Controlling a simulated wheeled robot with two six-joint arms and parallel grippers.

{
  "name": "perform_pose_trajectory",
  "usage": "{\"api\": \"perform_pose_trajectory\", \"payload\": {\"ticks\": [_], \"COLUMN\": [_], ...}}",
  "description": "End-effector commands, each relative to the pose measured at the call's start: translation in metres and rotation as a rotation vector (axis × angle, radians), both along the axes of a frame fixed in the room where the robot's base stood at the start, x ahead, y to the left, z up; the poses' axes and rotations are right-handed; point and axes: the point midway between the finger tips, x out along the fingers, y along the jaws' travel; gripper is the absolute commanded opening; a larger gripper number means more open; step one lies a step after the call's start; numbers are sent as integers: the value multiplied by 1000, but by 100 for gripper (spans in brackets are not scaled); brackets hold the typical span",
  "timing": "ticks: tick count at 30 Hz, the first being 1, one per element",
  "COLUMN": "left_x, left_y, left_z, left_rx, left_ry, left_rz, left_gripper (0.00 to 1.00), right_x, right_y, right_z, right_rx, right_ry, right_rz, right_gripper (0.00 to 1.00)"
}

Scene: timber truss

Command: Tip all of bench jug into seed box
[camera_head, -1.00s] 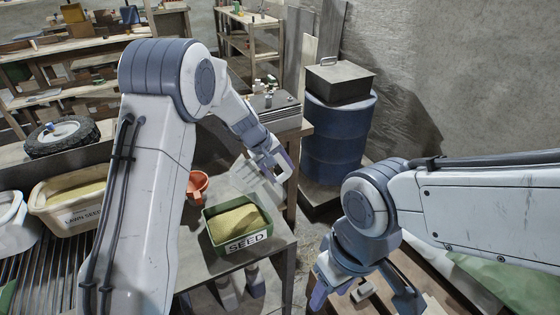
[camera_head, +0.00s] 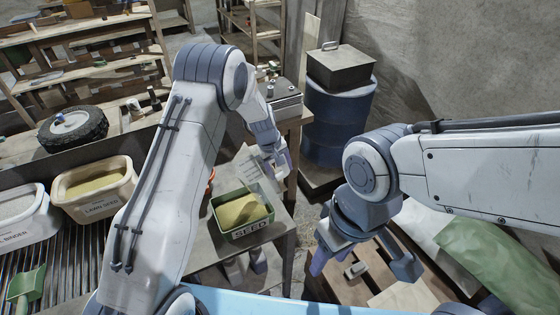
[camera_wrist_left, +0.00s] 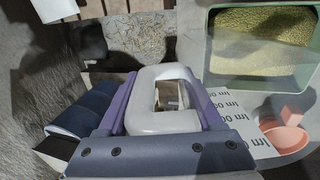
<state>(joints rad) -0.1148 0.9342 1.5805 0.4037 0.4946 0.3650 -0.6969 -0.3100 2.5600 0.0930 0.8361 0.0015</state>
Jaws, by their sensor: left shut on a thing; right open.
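The seed box (camera_head: 233,233) is a green open box labelled SEED, with yellowish grain in it, on the grey bench. It also shows at the upper right of the left wrist view (camera_wrist_left: 212,72). My left gripper (camera_head: 274,160) is shut on the pale handle of the bench jug (camera_wrist_left: 165,115), above the bench just behind and right of the box. My right gripper (camera_head: 362,262) is open and empty, low at the right.
A lawn seed tub (camera_head: 92,188) and a binder tub (camera_head: 25,220) stand at the left, with a green scoop (camera_head: 25,285) nearby. An orange vessel (camera_head: 211,180) is mostly behind my left arm. A blue drum (camera_head: 338,118) carrying a dark metal box (camera_head: 340,68) stands behind.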

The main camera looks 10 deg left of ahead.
Motion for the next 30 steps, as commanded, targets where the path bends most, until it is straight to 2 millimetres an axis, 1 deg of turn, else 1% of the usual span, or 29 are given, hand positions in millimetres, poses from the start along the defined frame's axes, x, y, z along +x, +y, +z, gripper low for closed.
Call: {"api": "perform_pose_trajectory", "payload": {"ticks": [1, 6, 14, 19, 20, 21, 22, 30], "left_x": [0, -1, -1, -5, -5, -6, -6, -8], "left_y": [0, 0, 1, 5, 6, 6, 7, 11], "left_z": [4, 0, -6, -13, -15, -24, -26, -28], "left_rx": [10, 41, 67, 135, 150, 169, 182, 223], "left_ry": [7, 28, 45, 91, 100, 114, 124, 148], "left_rz": [-1, -2, -2, -4, -3, -5, -5, 1], "left_gripper": [0, 0, 0, 0, 0, 0, 0, 0], "right_x": [0, 0, 0, 0, 0, 0, 0, 0], "right_y": [0, 0, 0, 0, 0, 0, 0, 0], "right_z": [11, 27, 35, 52, 53, 45, 43, 42], "right_rx": [0, 0, 0, 0, 0, 1, 0, 0], "right_ry": [0, 0, -1, -1, -1, -1, -1, -1], "right_rz": [1, 4, 6, 6, 6, 6, 6, 6], "right_gripper": [50, 50, 50, 50, 50, 50, 50, 50]}}
